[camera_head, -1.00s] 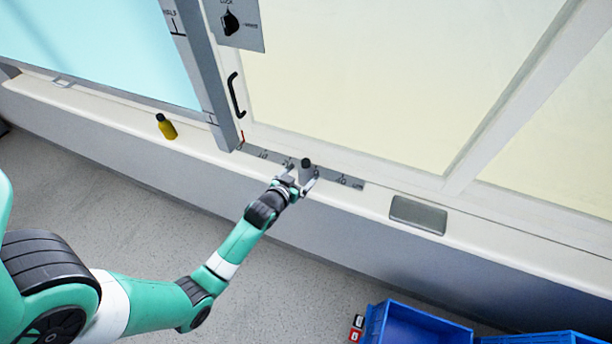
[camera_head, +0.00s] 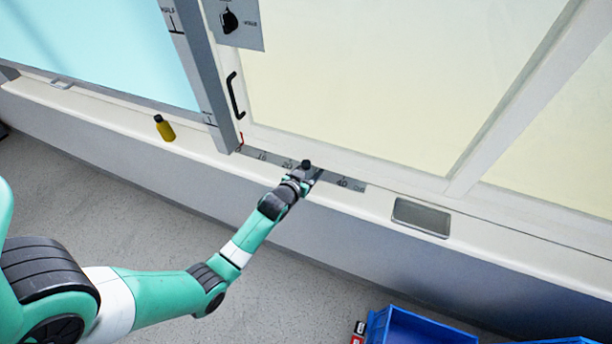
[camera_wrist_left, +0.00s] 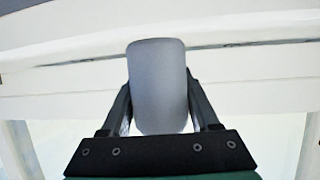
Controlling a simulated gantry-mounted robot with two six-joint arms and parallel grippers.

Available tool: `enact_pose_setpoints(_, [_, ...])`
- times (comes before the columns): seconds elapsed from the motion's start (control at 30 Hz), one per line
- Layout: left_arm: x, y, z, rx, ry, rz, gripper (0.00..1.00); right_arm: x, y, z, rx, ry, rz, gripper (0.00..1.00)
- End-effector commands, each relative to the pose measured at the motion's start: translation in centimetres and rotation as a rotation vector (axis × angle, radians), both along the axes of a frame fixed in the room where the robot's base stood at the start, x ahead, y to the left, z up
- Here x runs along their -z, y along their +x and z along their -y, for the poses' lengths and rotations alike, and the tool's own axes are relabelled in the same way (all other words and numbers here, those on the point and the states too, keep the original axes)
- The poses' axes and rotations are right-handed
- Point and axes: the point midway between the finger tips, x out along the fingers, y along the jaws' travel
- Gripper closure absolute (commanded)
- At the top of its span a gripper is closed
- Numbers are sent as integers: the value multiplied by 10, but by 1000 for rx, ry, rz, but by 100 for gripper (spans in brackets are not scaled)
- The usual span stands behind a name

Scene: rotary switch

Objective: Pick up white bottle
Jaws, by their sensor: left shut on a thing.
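The bottle with a dark cap (camera_head: 306,163) stands on the pale ledge, beside the printed scale strip. In the left wrist view its smooth body (camera_wrist_left: 159,85) looks pale grey rather than bright white. My left gripper (camera_head: 305,176) reaches it from the front and is shut on it. In the left wrist view one dark finger lies on each side of the body. In the head view the gripper hides most of the bottle's body. I cannot tell whether its base is off the ledge. My right gripper is not in view.
A grey tray (camera_head: 421,217) lies to the right. A framed panel with a black handle (camera_head: 235,96) rises behind. Blue crates (camera_head: 412,329) are at the lower right.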

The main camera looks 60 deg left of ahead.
Motion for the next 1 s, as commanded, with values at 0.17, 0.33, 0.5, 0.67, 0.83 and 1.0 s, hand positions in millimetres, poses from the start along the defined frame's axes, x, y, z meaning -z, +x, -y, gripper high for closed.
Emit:
enact_pose_setpoints(0.17, [0,0,0,0,0,0,95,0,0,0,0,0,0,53])
enact_pose_setpoints(0.33, [0,0,0,0,1,1,98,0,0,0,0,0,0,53])
enact_pose_setpoints(0.5, [-5,0,0,0,1,2,98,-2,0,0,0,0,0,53])
enact_pose_setpoints(0.67, [-24,0,0,0,2,3,98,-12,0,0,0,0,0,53])
enact_pose_setpoints(0.83, [-62,-12,17,2,2,2,98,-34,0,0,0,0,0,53])
enact_pose_setpoints(1.0, [-101,-37,52,5,0,-2,98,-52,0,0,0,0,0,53])
